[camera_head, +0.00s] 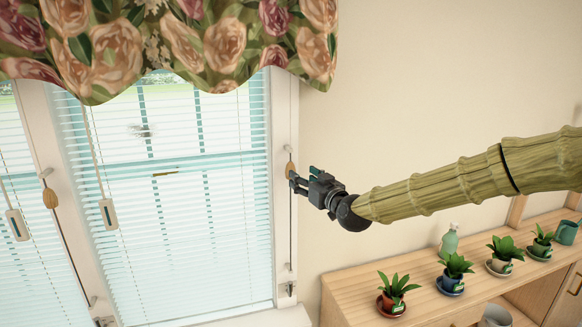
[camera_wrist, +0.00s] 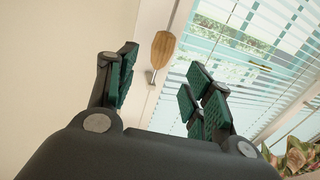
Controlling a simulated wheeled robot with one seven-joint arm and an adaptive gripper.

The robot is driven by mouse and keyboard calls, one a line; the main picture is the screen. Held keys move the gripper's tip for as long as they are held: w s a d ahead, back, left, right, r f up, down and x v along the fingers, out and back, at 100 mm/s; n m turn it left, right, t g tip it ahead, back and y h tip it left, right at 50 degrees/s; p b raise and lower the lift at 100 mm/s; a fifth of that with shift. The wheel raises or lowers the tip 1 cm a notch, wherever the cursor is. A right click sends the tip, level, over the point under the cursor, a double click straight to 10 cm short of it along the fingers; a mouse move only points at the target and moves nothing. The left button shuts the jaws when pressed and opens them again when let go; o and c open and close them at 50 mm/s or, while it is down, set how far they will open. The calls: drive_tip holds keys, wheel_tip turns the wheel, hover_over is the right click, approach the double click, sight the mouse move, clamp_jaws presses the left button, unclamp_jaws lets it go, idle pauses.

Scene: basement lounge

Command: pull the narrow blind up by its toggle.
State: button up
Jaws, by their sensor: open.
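A wooden teardrop toggle (camera_head: 290,170) hangs on a cord at the right window post.
White pendants with dark stripes (camera_head: 108,213) hang before the blinds. A metal hook (camera_wrist: 151,76) sits below the toggle. A floral valance (camera_head: 190,45) covers the window top. A wooden cabinet (camera_head: 450,300) with several potted plants stands lower right. The wall above it is bare.

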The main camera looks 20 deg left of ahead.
sight(291, 169)
drive_tip(key=p+x, duration=0.3)
drive_tip(key=x, duration=0.5)
drive_tip(key=shift+w+a+p, duration=0.25)
drive_tip(key=shift+a+p, duration=0.05)
drive_tip(key=shift+p, duration=0.1)
drive_tip(key=shift+f, duration=0.1)
clamp_jaws()
